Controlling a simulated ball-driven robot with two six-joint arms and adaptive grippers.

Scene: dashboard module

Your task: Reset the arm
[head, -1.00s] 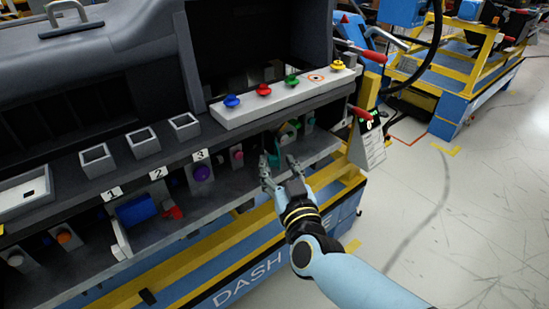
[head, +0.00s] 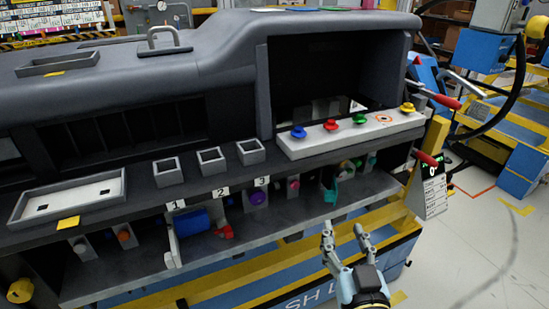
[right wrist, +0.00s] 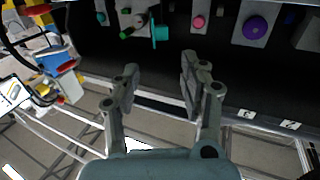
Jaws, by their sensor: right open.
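My right gripper (head: 343,231) is open and empty, in front of the lower shelf of the dashboard module (head: 214,254) and just below its front edge. In the right wrist view its two fingers (right wrist: 158,74) stand apart with nothing between them. A teal piece (head: 330,191) sits on the lower shelf beyond the fingers, apart from them. It also shows in the right wrist view (right wrist: 160,35). My left gripper is not in view.
A white strip (head: 350,135) with coloured knobs lies on the upper ledge. A purple knob (head: 259,198) and a blue block (head: 192,222) are on the lower shelf. A yellow rail (head: 250,262) runs below. Open floor (head: 480,250) lies to the right.

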